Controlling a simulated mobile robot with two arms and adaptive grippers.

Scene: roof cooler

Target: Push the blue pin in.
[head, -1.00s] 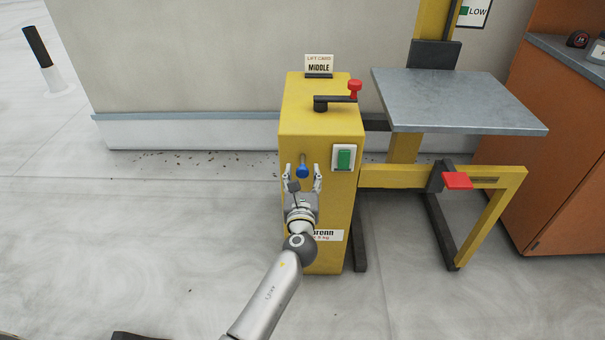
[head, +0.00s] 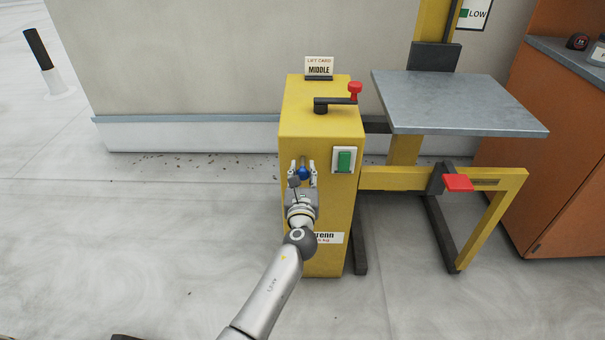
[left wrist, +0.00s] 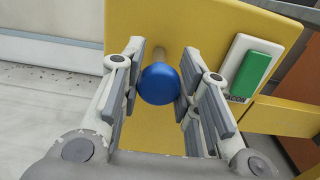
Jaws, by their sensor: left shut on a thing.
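The blue pin (head: 305,174) has a round blue knob on a pale shaft that sticks out of the front of the yellow lift housing (head: 330,112). The knob also shows in the middle of the left wrist view (left wrist: 159,83), with a length of shaft visible behind it. My left gripper (head: 303,171) is at the housing front and shut on the blue knob, one finger on each side. My right gripper is not in view.
A green button (head: 345,160) sits just right of the pin. A crank with a red knob (head: 355,90) is on top, below a "MIDDLE" card (head: 319,67). The grey lift platform (head: 455,102) and a red pedal (head: 457,183) stand right.

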